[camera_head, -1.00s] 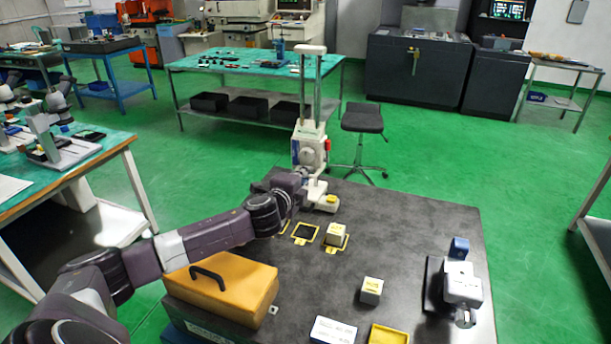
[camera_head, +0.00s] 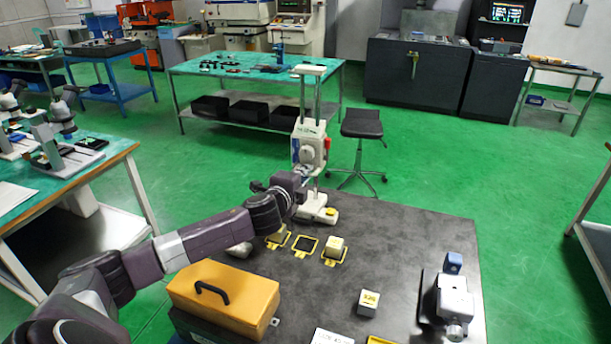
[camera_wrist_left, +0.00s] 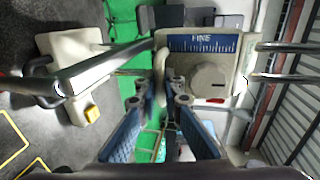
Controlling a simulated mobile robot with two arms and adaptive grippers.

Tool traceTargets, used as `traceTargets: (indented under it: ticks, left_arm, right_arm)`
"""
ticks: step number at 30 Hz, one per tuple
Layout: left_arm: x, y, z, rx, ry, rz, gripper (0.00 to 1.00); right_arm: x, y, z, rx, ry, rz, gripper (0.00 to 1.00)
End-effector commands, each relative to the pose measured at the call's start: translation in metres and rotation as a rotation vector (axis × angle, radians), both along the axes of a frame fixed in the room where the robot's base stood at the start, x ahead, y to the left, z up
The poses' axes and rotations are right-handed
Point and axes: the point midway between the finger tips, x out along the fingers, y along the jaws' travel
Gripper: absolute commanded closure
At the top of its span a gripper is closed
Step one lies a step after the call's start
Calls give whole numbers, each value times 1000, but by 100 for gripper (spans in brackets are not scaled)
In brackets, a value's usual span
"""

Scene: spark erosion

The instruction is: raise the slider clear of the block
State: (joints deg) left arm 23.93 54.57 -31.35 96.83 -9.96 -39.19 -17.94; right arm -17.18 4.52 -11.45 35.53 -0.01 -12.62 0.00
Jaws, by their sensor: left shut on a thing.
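The slider (camera_head: 311,144) is a pale carriage with a round dial on the two upright posts of a height gauge. The wrist view shows its face (camera_wrist_left: 228,68) with a FINE scale and a grey knob. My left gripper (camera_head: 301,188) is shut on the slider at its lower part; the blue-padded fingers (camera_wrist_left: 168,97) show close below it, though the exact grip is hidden. The gauge's white base (camera_head: 317,214) stands on the dark table, below the slider. A pale block (camera_head: 334,245) sits on a yellow-framed pad. My right gripper is not in view.
Another block (camera_head: 276,237) sits on a pad to the left, with an empty framed pad (camera_head: 304,246) between. A loose block (camera_head: 368,302) and an orange case (camera_head: 235,290) are nearer. A grey-white device (camera_head: 453,298) stands at right. The table's right middle is clear.

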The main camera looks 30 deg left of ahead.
Motion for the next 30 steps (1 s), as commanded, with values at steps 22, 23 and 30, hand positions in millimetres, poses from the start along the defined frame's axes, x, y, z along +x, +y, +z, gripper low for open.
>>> traceTargets:
  ticks: [22, 23, 30]
  left_arm:
    - [-2, 0, 2, 0, 0, 0, 85]
    - [-4, 0, 2, 0, 1, 1, 85]
    - [-33, -8, 8, 3, 2, -4, 85]
  right_arm:
    - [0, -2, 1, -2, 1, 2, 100]
    - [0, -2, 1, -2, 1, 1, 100]
    - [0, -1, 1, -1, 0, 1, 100]
